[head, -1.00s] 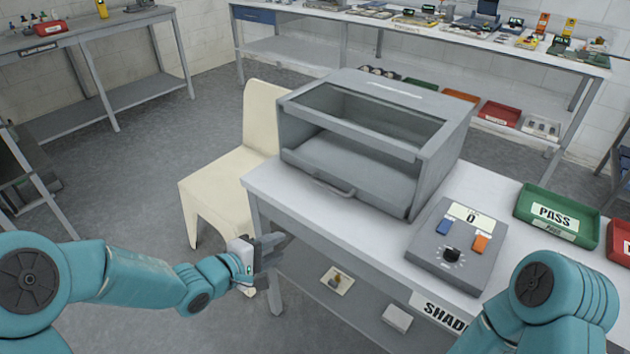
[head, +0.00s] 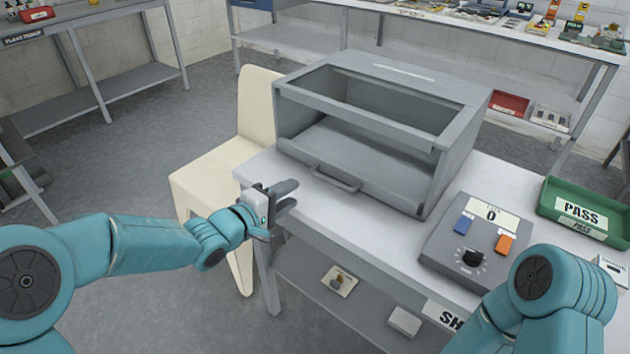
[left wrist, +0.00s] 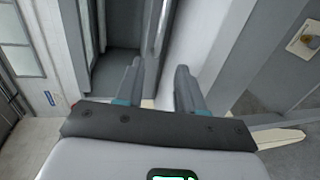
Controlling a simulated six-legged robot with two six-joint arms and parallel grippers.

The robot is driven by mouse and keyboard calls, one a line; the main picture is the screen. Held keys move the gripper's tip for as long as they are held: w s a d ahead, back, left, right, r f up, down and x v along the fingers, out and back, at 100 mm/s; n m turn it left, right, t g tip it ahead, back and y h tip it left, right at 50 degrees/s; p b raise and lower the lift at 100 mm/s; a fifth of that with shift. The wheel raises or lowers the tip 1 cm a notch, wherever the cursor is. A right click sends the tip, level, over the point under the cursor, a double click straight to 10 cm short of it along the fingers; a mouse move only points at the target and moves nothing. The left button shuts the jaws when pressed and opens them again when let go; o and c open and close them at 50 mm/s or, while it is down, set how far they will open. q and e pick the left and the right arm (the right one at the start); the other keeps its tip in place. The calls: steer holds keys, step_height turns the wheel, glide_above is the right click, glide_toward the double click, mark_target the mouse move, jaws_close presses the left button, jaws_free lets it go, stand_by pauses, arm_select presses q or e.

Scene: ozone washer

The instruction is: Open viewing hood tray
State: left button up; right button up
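The grey viewing hood (head: 375,120) stands on the white table in the head view, its front open. Its tray (head: 350,165) lies low in the opening, with a bar handle (head: 334,180) on the front edge. My left gripper (head: 284,196) is at the table's left edge, left of the handle and apart from it. In the left wrist view my left gripper's two fingers (left wrist: 158,88) are spread with nothing between them. The hood's grey front shows beyond them. My right arm is in the lower right of the head view; its gripper is out of frame.
A control box (head: 476,240) with a display, buttons and a knob sits right of the hood. A cream chair (head: 225,150) stands against the table's left side. A lower shelf (head: 340,305) holds small items.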

mark_target(315, 192)
arm_select(q)
steer(key=x, duration=1)
steer(key=shift+r, duration=0.1)
jaws_close()
